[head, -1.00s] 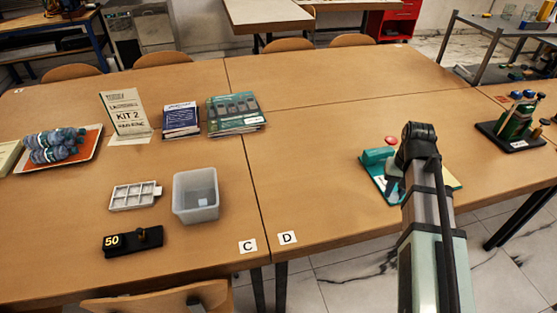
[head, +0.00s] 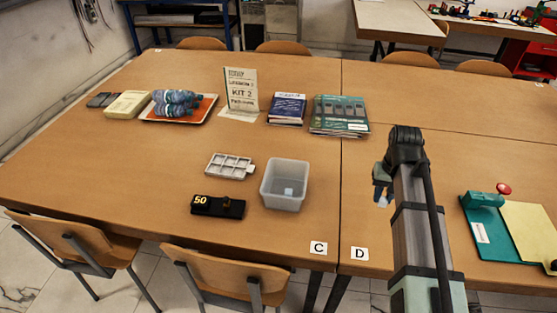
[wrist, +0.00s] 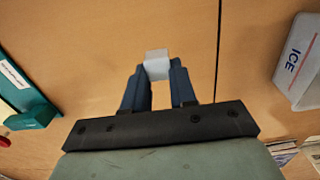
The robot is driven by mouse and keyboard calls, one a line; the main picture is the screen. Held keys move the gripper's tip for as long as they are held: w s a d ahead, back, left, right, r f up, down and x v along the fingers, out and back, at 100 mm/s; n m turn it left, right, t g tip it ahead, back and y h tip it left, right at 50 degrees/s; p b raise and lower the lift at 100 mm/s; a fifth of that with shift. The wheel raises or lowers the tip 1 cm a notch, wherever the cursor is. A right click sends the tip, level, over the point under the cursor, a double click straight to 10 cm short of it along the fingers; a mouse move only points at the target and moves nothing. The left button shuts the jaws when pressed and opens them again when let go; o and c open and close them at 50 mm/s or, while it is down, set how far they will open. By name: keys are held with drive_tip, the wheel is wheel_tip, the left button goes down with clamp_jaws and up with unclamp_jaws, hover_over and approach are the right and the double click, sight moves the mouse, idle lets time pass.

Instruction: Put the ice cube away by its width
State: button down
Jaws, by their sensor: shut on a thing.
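My gripper (wrist: 156,80) is shut on a pale, whitish ice cube (wrist: 157,57), which sits between the blue fingertips in the wrist view. In the head view my gripper (head: 382,185) hangs above the table just right of the seam, with the cube (head: 382,201) small below it. A black gauge block (head: 217,206) marked 50 stands at the front left. The bin's wall (wrist: 296,50) reads ICE in the wrist view.
A white compartment tray (head: 230,166) lies left of the bin. A green device with a red knob (head: 504,189) and a yellow pad lies to the right. Booklets (head: 339,115), a kit sign (head: 240,93) and an orange tray of bottles (head: 207,112) stand further back. Table between gripper and bin is clear.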

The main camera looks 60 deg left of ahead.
drive_tip(key=s+a+n, duration=0.2)
drive_tip(key=s+a, duration=0.4)
drive_tip(key=a, duration=0.3)
drive_tip(key=s+a+n, duration=0.1)
drive_tip(key=s+a, duration=0.4)
drive_tip(key=a, duration=0.5)
drive_tip(key=m, duration=2.1)
hover_over(234, 163)
wheel_tip(234, 163, down, 9)
drive_tip(key=shift+s+r, duration=0.1)
drive_tip(key=shift+r, duration=0.1)
drive_tip(key=shift+f, duration=0.35)
